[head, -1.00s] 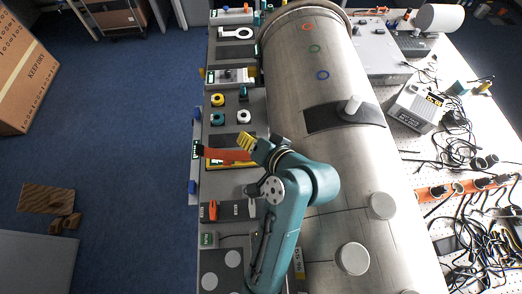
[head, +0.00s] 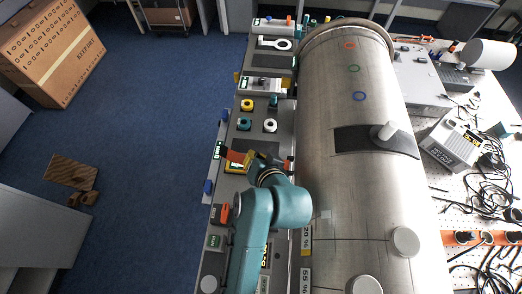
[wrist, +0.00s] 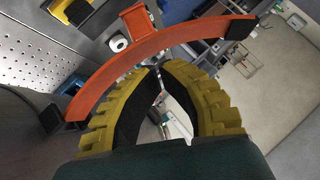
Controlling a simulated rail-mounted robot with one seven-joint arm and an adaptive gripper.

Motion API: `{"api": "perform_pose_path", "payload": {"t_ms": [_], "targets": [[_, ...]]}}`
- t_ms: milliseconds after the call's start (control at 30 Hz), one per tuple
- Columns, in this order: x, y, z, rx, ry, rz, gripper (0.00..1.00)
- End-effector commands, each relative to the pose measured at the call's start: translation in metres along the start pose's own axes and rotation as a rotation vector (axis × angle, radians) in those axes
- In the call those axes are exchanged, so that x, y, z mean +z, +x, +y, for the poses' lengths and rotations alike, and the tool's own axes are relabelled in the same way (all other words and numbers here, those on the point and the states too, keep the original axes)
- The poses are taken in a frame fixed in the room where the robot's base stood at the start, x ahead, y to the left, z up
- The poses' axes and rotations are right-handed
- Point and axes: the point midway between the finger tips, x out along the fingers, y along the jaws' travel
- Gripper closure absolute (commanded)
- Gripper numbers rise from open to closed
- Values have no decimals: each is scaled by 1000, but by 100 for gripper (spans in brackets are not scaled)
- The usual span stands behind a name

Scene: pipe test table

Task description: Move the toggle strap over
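The toggle strap is a curved orange band with black ends and a square orange tab. It crosses the upper part of the wrist view (wrist: 178,38). Part of it shows left of my gripper in the head view (head: 236,156). My gripper (wrist: 159,69) has yellow ribbed fingers with black pads. Their tips come together at the strap's inner edge, and the fingers look shut on it. The exact contact is hard to see. The big metal pipe (head: 345,130) lies just right of my gripper.
The narrow grey board (head: 246,145) left of the pipe carries yellow, teal and white rings and other fittings. A dark pad with a white knob (head: 388,131) lies on the pipe. Cables and a box (head: 453,145) fill the right side. The blue floor (head: 150,130) at left is mostly clear.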

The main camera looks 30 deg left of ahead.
Motion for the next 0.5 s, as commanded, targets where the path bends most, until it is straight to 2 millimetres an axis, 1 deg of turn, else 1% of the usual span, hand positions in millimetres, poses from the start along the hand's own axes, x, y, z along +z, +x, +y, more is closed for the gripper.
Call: {"api": "perform_pose_path", "payload": {"t_ms": [100,367,500], "targets": [[4,4,2,-1,2,1,100],[4,4,2,-2,4,1,100],[-4,-4,-2,-1,4,2,100]]}}
